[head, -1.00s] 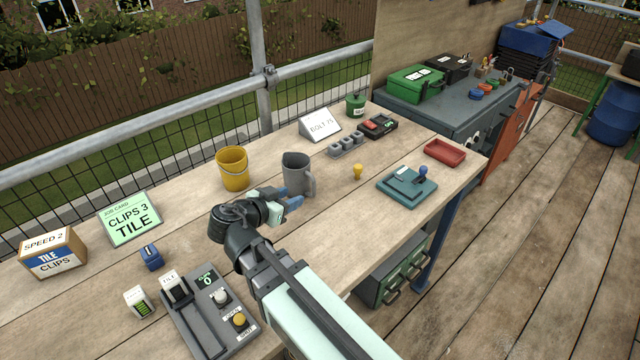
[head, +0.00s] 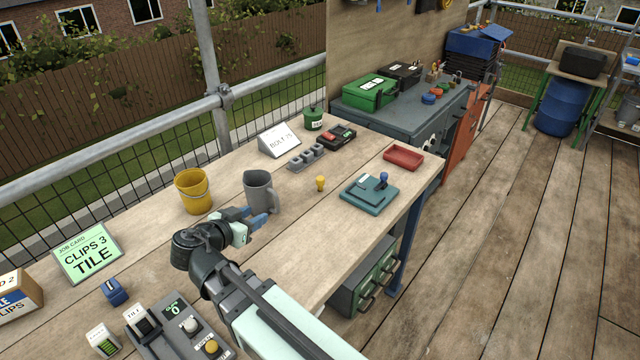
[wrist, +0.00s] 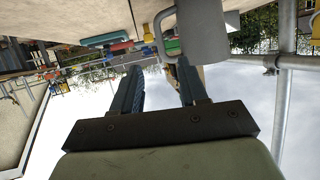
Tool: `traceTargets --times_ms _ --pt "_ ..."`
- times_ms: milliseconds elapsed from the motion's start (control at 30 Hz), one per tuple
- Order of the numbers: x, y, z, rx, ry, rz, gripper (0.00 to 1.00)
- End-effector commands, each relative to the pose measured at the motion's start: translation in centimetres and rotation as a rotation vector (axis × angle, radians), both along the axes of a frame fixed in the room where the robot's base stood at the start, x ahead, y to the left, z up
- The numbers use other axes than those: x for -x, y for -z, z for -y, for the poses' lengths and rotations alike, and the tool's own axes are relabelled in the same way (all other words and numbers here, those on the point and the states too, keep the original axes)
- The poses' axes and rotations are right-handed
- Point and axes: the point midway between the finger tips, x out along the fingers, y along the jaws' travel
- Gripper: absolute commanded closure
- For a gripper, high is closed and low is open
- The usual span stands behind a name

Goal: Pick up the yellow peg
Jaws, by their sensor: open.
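The yellow peg (head: 320,183) stands upright on the wooden bench, with a rounded, wider top. It is right of the grey jug (head: 259,192) and left of the teal plate with a blue knob (head: 370,193). My gripper (head: 262,218) is low over the bench beside the jug, left of the peg and apart from it. In the wrist view its two blue fingers (wrist: 158,80) are spread with nothing held between them, and the jug (wrist: 203,35) shows just beyond the right finger.
A yellow bucket (head: 193,191) stands left of the jug. Behind the peg are a grey holder block (head: 306,158), a white sign (head: 280,140) and a black tray (head: 337,137). A red tray (head: 403,157) lies to the right. The bench between jug and peg is clear.

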Motion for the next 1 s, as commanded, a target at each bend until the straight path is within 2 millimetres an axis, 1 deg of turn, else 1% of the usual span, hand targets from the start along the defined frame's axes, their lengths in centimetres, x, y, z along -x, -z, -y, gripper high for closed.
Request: traceTargets --times_ms 33,167,200,433,533,567,667,800,867,1000 --pt "0.0 0.0 0.0 0.0 0.0 0.0 0.52" --pt "0.0 0.0 0.0 0.0 0.0 0.0 0.4" --pt "0.0 0.0 0.0 0.0 0.0 0.0 0.39" --pt "-0.1 0.0 0.1 0.0 0.003 0.0 0.39" --pt "-0.6 0.0 1.2 0.0 0.021 0.0 0.39" --pt "-0.9 0.0 1.7 0.0 0.031 0.0 0.39" --pt "-2.0 -0.4 4.3 -0.004 0.077 0.004 0.39" --pt "-4.2 -1.5 8.8 -0.017 0.16 0.02 0.39" --pt "-5.2 -2.2 10.8 -0.023 0.197 0.029 0.39" --pt "-7.8 -3.9 15.2 -0.037 0.282 0.052 0.39"
